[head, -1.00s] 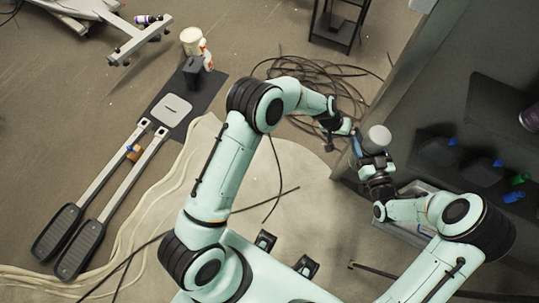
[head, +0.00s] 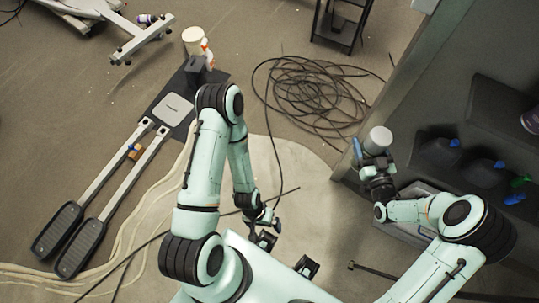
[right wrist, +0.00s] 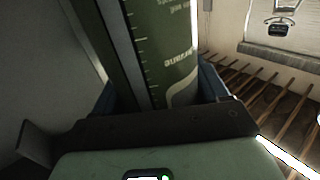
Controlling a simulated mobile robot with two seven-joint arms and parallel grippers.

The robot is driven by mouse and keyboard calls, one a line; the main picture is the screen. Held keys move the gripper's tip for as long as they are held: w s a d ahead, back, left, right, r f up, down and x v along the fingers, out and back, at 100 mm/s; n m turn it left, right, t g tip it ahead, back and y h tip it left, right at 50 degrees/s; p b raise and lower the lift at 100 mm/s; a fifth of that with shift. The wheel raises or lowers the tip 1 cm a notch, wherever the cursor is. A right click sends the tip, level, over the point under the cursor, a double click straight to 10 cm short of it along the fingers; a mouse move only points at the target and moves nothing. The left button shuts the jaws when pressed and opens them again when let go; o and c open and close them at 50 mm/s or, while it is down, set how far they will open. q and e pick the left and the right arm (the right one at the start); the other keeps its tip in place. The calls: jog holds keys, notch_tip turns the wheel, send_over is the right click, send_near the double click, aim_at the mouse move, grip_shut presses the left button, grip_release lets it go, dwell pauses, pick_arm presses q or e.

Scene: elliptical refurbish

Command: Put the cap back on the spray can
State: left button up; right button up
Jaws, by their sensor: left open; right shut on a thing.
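My right gripper (head: 370,155) is shut around a green can with pale lettering and a scale, seen close up in the right wrist view (right wrist: 160,45). In the head view the can stands roughly upright in the jaws, and a pale grey round top (head: 378,138), which looks like the cap, shows at its upper end. I cannot tell how firmly that top is seated. My left gripper (head: 268,224) is open and empty, low near my base and well apart from the can.
A dark shelf unit (head: 430,95) with dark blue-capped jugs (head: 440,152) stands at the right. Coiled black cable (head: 310,92) lies on the floor. The elliptical's pedals (head: 85,243), a white tub (head: 193,38) and a spray bottle (head: 207,52) are at the left.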

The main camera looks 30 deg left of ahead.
jog(key=shift+r, duration=0.1)
jog(key=s+d+r+m+t+h, duration=0.1)
jog(key=d+r+m+t+h, duration=0.1)
jog(key=d+m+h, duration=0.2)
jog(key=s+d+r+m+t+h, duration=0.1)
jog(key=d+m+t+h, duration=0.1)
jog(key=d+m+h, duration=0.2)
jog(key=d+h, duration=0.3)
jog(key=d, duration=0.2)
jog(key=shift+d+r+h, duration=0.25)
jog(key=shift+r+h, duration=0.05)
jog(key=shift+r, duration=0.1)
